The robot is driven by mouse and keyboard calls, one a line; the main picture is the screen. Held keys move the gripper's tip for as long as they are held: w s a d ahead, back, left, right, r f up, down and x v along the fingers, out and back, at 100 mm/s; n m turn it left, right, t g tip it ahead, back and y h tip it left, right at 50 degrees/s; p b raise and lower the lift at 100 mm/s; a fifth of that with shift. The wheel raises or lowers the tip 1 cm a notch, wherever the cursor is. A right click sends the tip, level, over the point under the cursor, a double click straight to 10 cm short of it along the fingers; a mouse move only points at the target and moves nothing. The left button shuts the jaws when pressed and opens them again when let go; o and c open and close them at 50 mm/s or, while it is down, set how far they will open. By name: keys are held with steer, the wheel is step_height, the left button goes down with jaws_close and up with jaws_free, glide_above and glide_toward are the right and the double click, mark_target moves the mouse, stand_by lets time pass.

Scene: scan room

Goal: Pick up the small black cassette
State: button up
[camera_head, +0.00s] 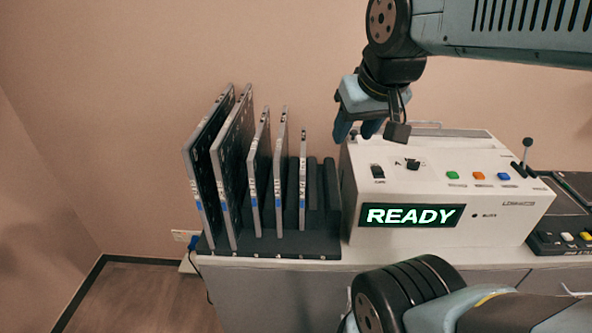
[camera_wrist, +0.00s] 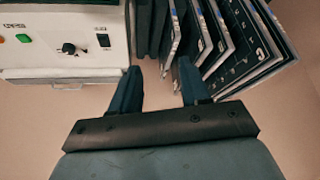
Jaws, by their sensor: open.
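Several flat dark cassettes with grey edges stand upright in a black slotted rack (camera_head: 325,235) on the counter. In the wrist view the cassettes (camera_wrist: 240,45) show at the upper right, beside the rack's dark ridges (camera_wrist: 151,28). My gripper (camera_head: 357,131) is open and empty, high above the rack's right end and the white machine's left side. Its two blue fingers (camera_wrist: 158,88) also show in the wrist view, apart from every cassette.
A white machine (camera_head: 445,170) with a READY display, coloured buttons and a top handle stands right of the rack. A dark control panel (camera_head: 560,240) is further right. Larger cassettes (camera_head: 232,160) fill the rack's left side. Empty slots lie right of the smallest cassette. A wall is behind.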

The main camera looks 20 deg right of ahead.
steer(key=w+f+m+g, duration=0.2)
steer(key=w, duration=1.2)
steer(key=m+g, duration=0.2)
glide_toward(303, 147)
steer(key=f, duration=0.5)
steer(key=w+f, duration=0.1)
steer(key=f, duration=0.1)
steer(key=shift+d+f, duration=0.2)
steer(key=shift+f, duration=0.1)
steer(key=shift+w+a+f, duration=0.1)
steer(key=shift+f, duration=1.2)
steer(key=shift+w+f, duration=0.15)
steer(key=shift+f, duration=1.1)
jaws_close()
